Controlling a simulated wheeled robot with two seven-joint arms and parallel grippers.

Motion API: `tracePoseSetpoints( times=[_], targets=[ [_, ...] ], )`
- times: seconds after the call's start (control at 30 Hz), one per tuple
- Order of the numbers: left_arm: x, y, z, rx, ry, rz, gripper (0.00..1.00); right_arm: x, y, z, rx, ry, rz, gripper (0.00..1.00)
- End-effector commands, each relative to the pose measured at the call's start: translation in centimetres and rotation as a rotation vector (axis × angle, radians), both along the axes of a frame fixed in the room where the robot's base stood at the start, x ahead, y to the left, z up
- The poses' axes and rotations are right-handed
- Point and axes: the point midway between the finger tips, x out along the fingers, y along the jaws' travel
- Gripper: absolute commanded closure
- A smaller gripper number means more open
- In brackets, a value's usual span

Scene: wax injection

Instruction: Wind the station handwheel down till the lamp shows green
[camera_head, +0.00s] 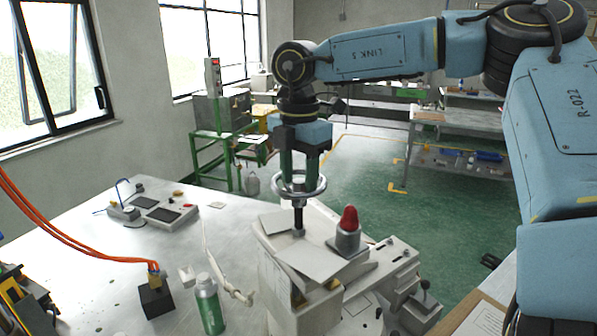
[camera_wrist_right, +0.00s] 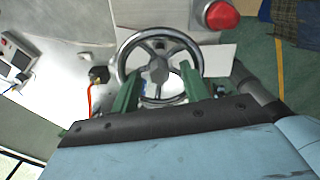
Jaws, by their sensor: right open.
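The handwheel (camera_head: 319,189) is a silver spoked ring on a dark vertical screw above the pale grey station (camera_head: 290,305). It shows from above in the right wrist view (camera_wrist_right: 122,62). My right gripper (camera_head: 299,172) points down over the wheel with its green fingers apart. In the right wrist view its fingertips (camera_wrist_right: 159,72) reach over the wheel's near half, either side of the hub; whether they touch the spokes or rim cannot be told. The lamp (camera_head: 348,218) beside the wheel has a red dome, also red in the wrist view (camera_wrist_right: 221,15). My left gripper is not in view.
A green bottle (camera_head: 209,305) and a black block (camera_head: 156,300) with orange cables stand left of the station on the white table (camera_head: 100,255). A control box (camera_head: 160,215) lies farther back. Green floor (camera_head: 450,215) is open behind the station.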

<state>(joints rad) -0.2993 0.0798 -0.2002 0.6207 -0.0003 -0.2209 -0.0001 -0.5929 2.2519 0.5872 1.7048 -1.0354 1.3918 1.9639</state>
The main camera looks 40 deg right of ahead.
Motion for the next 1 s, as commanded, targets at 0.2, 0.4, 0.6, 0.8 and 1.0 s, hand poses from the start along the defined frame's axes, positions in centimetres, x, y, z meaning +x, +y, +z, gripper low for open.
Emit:
tracePoseSetpoints(
  times=[0.2,0.4,0.6,0.8,1.0],
  targets=[
    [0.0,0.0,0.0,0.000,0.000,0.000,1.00,0.0,0.0,0.0,0.000,0.000,0.000,0.62],
    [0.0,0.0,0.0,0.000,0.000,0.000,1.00,0.0,0.0,0.0,0.000,0.001,0.000,0.88],
    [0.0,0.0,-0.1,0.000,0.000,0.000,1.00,0.0,0.0,0.0,0.000,0.001,0.002,1.00],
    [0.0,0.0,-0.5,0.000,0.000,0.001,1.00,0.0,0.0,-0.1,-0.001,0.001,0.038,1.00],
    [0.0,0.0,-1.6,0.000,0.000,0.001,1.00,0.0,0.0,-0.2,-0.002,0.000,0.146,1.00]
  ],
)
